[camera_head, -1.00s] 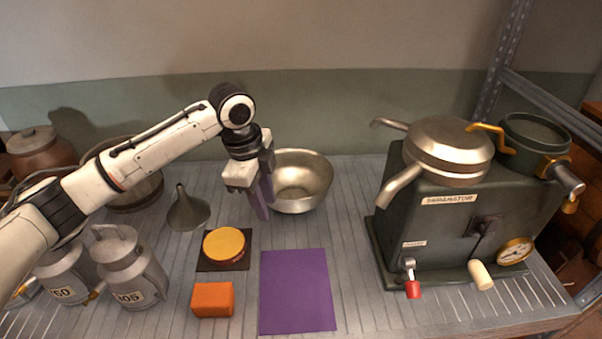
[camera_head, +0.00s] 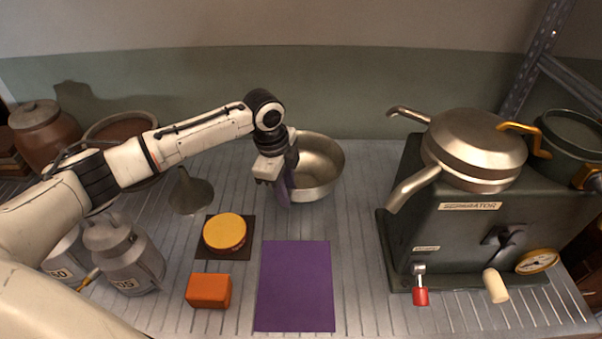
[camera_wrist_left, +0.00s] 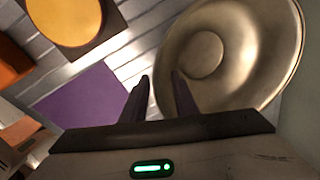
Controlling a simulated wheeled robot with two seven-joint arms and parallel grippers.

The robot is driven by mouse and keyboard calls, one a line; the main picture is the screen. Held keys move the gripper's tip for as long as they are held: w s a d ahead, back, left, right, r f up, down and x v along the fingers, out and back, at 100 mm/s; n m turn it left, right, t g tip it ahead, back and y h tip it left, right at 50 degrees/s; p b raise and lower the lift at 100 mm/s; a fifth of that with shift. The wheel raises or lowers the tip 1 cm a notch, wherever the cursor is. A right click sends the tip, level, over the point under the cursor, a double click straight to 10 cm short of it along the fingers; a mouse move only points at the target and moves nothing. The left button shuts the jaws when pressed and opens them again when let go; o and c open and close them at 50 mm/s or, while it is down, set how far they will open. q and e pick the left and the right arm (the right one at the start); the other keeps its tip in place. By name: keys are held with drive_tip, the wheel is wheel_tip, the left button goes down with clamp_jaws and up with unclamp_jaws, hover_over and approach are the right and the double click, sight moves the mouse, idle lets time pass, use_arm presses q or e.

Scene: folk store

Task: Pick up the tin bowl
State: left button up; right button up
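The tin bowl (camera_head: 322,165) is a wide, round metal bowl standing upright on the ribbed shelf, behind the purple sheet. My left gripper (camera_head: 284,190) points down at the bowl's left rim and hides part of it. In the left wrist view the two purple fingers (camera_wrist_left: 160,84) are apart, with a gap between them. One finger overlaps the bowl (camera_wrist_left: 250,50) and the other lies outside its rim. I cannot tell whether either finger touches the rim. My right gripper is not in view.
A purple sheet (camera_head: 295,287), an orange block (camera_head: 209,291) and a yellow-topped round item (camera_head: 224,231) lie in front. A funnel (camera_head: 190,195) and milk cans (camera_head: 124,258) stand left. The dark green separator (camera_head: 455,235) stands right, with clear shelf between it and the bowl.

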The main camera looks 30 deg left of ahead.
use_arm(q)
drive_tip(key=shift+w+f, duration=0.1)
drive_tip(key=shift+f, duration=0.45)
clamp_jaws()
